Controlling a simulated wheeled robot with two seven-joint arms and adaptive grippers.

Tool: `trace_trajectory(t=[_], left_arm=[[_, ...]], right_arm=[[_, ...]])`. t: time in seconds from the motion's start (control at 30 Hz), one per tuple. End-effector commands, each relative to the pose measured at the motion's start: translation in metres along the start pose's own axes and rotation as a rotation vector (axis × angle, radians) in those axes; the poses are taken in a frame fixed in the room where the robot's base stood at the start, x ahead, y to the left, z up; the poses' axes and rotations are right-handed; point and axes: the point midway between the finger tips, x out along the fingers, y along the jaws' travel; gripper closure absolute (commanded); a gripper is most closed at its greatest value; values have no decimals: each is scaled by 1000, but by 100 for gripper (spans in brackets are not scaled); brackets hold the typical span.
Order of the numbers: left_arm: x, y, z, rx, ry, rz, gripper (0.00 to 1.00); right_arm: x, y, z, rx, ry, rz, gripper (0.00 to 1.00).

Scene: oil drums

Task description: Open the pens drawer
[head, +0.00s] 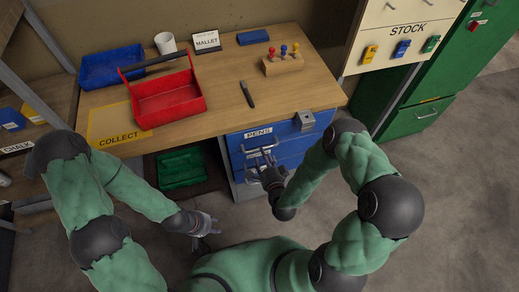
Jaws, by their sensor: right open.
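The pens drawer (290,138) is the blue top drawer under the right part of the workbench. It carries a white PENS label (258,133) and a pale bar handle (262,149), and its front looks shut. My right gripper (266,166) is open just below and in front of the handle, its fingers close to it; I cannot tell whether they touch. My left gripper (204,226) hangs low over the floor, left of the drawers, apart from them; its finger opening is too small to tell.
On the workbench (215,85) stand a red tote (165,100), a blue tray (108,66), a white mug (165,42), a dark marker-like object (246,94) and a wooden peg block (283,65). A green crate (181,168) lies below.

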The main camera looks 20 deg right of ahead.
Motion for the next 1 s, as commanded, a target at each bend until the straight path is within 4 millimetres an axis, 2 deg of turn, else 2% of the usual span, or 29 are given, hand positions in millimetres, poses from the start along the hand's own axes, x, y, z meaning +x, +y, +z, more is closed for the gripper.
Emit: trace_trajectory(t=[0.1,0.3,0.7,0.77,0.87,0.9,1.0], left_arm=[[6,-2,0,0,0,0,60],[10,-4,-1,0,1,0,60],[11,-4,-1,0,1,0,60],[11,-4,-1,0,1,0,60],[11,-4,-1,0,1,0,60],[11,-4,-1,0,1,0,60],[11,-4,-1,0,1,0,60]], right_arm=[[20,1,0,-2,-1,-2,55],[42,1,0,-1,0,0,55],[48,0,0,-1,0,2,55],[48,0,0,-1,0,2,69],[48,0,0,-1,0,2,97],[48,0,0,-1,0,2,100],[48,0,0,-1,0,2,100]])
